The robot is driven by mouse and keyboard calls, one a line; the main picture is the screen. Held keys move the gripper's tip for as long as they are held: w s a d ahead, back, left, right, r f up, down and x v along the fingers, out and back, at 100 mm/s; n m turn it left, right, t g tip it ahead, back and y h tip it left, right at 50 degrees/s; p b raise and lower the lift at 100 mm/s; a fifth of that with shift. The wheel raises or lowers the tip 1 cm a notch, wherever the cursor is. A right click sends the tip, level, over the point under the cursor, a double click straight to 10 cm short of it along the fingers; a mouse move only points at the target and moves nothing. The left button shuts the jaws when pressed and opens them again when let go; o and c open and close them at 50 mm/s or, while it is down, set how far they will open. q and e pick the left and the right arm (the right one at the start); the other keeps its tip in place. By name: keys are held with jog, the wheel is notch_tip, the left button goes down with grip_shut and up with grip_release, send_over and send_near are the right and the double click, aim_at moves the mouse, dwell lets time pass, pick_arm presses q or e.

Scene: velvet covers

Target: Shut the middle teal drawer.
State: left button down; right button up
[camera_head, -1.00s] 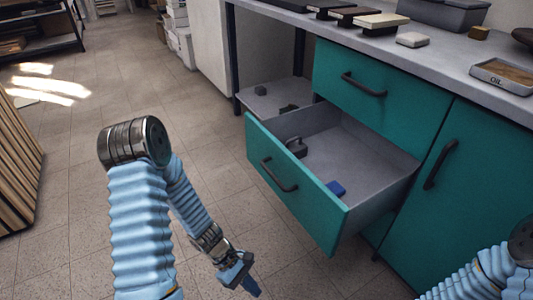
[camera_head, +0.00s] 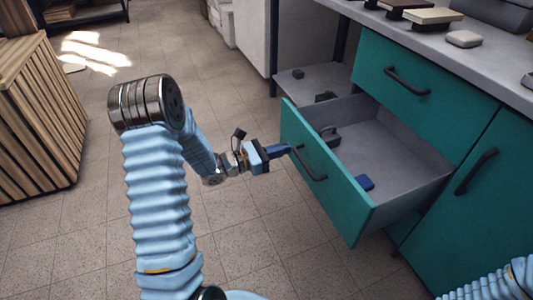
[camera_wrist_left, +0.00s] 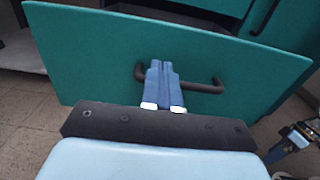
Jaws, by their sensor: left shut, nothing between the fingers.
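The middle teal drawer (camera_head: 330,190) stands pulled out from the cabinet, with a dark bar handle (camera_head: 309,165) on its front. It holds a dark object (camera_head: 330,136) and a small blue block (camera_head: 364,183). My left gripper (camera_head: 286,150) is shut and empty, with its fingertips close to the drawer front beside the handle's upper end. In the left wrist view the blue fingers (camera_wrist_left: 163,85) lie together in front of the teal drawer front (camera_wrist_left: 100,60) and overlap the handle (camera_wrist_left: 205,87). I cannot tell whether they touch it.
Above the drawer is a shut teal drawer (camera_head: 430,105) under the grey worktop (camera_head: 480,65). A teal door (camera_head: 470,215) is at right. An open shelf space (camera_head: 315,80) is left of the drawers. A slatted wooden crate (camera_head: 40,120) stands at left. The tiled floor between is clear.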

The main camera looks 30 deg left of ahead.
aim_at(309, 142)
pick_arm(q)
jog(key=x, duration=0.6)
jog(key=shift+w+d, duration=0.1)
jog(key=shift+w, duration=0.05)
